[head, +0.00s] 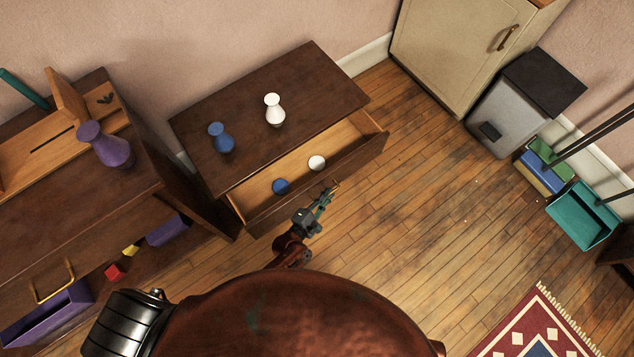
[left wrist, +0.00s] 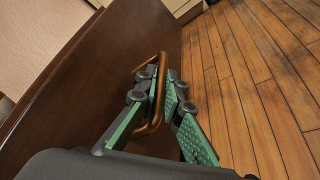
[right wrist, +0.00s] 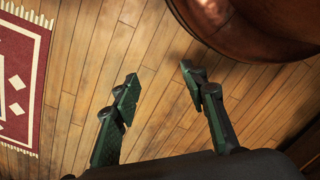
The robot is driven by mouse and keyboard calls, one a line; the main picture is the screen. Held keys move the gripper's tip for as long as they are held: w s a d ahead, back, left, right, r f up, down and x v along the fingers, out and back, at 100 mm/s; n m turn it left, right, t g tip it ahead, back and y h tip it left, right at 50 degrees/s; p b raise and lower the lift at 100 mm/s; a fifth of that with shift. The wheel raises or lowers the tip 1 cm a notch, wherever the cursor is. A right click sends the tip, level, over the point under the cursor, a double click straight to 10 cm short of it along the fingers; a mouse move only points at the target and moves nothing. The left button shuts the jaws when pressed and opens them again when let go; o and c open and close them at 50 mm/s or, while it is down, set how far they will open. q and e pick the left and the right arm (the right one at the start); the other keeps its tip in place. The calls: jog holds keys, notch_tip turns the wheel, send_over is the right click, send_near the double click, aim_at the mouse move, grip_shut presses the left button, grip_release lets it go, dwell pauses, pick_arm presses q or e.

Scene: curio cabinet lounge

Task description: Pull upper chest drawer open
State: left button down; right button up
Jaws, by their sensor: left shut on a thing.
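The dark wooden chest (head: 240,165) stands against the wall in the head view. Its upper drawer (head: 350,163) is pulled out, showing a light wood inside with a blue round thing (head: 281,186) and a white round thing (head: 317,162) in it. My left gripper (head: 326,198) is at the drawer's front. In the left wrist view its green fingers (left wrist: 160,92) are shut on the brass handle (left wrist: 152,125) of the dark drawer front. My right gripper (right wrist: 158,78) is open and empty above the wood floor; it is not visible in the head view.
A blue vase (head: 221,140) and a white vase (head: 273,111) stand on the chest top. A dark shelf unit with a purple vase (head: 107,148) is at left. A bin (head: 512,110) and a teal dustpan (head: 583,215) stand at right. The floor in front of the drawer's right side is clear.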

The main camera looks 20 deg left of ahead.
pick_arm(q)
jog(key=shift+s+d+f, duration=0.1)
jog(key=shift+s+d, duration=1.25)
jog(key=shift+d, duration=0.25)
pick_arm(e)
jog(key=shift+s+d+f, duration=0.15)
jog(key=shift+s+f, duration=0.05)
jog(key=shift+f, duration=0.5)
pick_arm(q)
jog(key=c, duration=2.3)
grip_release()
jog(key=v, duration=1.2)
